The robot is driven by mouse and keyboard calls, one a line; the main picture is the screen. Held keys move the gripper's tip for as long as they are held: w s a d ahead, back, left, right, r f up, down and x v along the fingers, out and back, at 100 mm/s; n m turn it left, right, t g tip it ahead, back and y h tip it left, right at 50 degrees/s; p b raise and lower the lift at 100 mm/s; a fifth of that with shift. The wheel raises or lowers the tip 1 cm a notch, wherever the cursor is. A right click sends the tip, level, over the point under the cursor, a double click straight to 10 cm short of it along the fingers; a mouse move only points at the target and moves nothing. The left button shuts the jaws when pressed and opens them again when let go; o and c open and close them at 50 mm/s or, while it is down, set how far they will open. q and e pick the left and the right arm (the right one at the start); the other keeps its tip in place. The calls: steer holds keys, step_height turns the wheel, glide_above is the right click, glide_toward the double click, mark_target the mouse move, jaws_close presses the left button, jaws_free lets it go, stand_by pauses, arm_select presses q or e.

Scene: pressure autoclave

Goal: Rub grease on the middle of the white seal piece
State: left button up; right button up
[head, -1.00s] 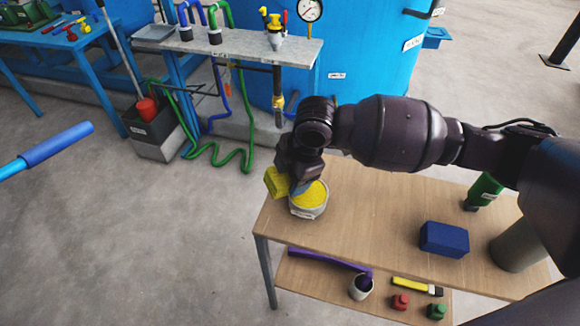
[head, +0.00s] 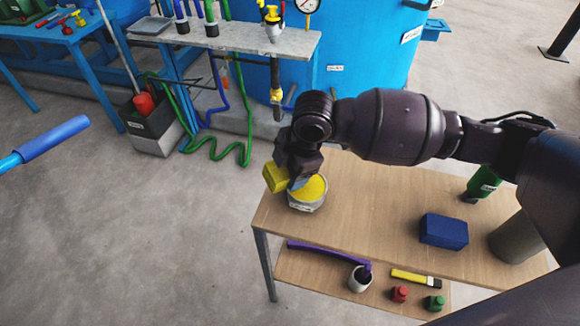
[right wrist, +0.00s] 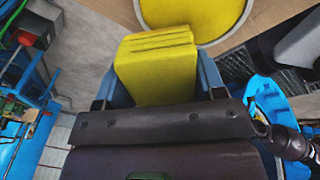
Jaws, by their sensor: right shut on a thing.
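My right gripper (head: 297,181) is shut on a yellow sponge-like block (head: 275,177), which sits between its blue fingers in the right wrist view (right wrist: 157,65). The gripper is at the left end of the wooden table, at a round grey tub (head: 303,207) of yellow grease (head: 315,187). The block is close beside the tub's rim; I cannot tell whether they touch. The tub also shows at the top of the right wrist view (right wrist: 200,14). I cannot make out the white seal piece in either view. My left gripper is not in view.
A blue box (head: 443,231) and a green bottle (head: 482,183) are on the wooden table (head: 370,220). A blue bar (head: 50,140) juts in from the left. The middle of the tabletop is clear.

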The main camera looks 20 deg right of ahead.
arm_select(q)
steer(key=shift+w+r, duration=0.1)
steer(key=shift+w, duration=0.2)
arm_select(e)
steer(key=shift+f, duration=0.2)
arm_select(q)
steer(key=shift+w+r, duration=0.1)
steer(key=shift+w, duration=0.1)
arm_select(e)
steer(key=shift+f, duration=0.15)
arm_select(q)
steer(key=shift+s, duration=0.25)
arm_select(e)
steer(key=shift+f, duration=0.15)
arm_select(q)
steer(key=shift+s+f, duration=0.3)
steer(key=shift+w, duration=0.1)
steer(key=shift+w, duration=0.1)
